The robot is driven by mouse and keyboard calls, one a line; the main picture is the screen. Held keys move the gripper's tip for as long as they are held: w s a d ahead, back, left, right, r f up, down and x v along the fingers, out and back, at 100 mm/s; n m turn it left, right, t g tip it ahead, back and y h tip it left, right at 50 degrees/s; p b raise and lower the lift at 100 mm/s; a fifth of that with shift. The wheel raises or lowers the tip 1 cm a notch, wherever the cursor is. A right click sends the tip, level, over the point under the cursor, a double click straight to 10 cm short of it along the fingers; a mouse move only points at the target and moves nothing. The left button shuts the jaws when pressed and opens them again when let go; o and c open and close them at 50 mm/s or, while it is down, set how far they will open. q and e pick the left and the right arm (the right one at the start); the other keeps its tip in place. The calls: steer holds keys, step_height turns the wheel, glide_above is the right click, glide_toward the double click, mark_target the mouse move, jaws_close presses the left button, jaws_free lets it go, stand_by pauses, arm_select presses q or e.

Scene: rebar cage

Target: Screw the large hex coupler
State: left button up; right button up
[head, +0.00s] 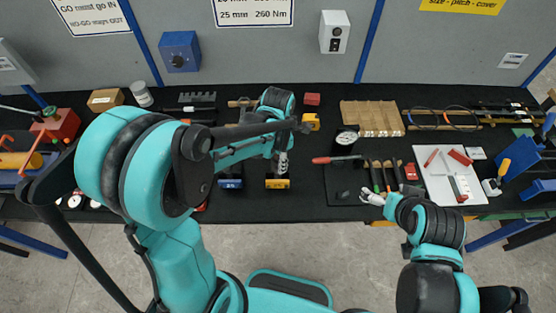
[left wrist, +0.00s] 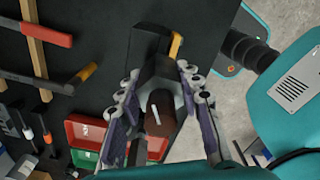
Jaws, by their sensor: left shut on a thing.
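My left gripper (head: 282,163) is at the black stand with a yellow front label (head: 277,184), in the middle of the bench. In the left wrist view my left gripper (left wrist: 160,105) has its two fingers on either side of a brown, rounded piece with a white mark (left wrist: 158,112). It is shut on this piece, which I take to be the large hex coupler or the bar in it; its hex shape is mostly hidden. The stand's dark body (left wrist: 153,40) lies just beyond the fingertips. My right gripper (head: 372,198) is at the front edge, apart from the stand, its opening unclear.
A similar stand with a blue label (head: 230,184) is just left. To the right are a round dial gauge (head: 346,138), a red-handled tool (head: 337,159), several hand tools and a white board (head: 447,175). A wooden rack (head: 371,118) stands behind. The dark bench front is partly clear.

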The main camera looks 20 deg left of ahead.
arm_select(q)
steer(key=m+b, duration=0.1)
steer(key=m, duration=1.1)
steer(key=shift+s+m+b, duration=0.1)
steer(key=shift+m+b, duration=0.2)
steer(key=shift+b, duration=0.1)
steer(key=m, duration=0.6)
steer(key=m+b, duration=0.1)
steer(key=m, duration=0.5)
steer(key=shift+m, duration=0.4)
steer(key=m, duration=0.6)
steer(key=shift+a, duration=0.1)
steer(key=m, duration=0.6)
steer(key=shift+m, duration=0.3)
steer(key=m, duration=1.1)
steer(key=shift+m, duration=0.4)
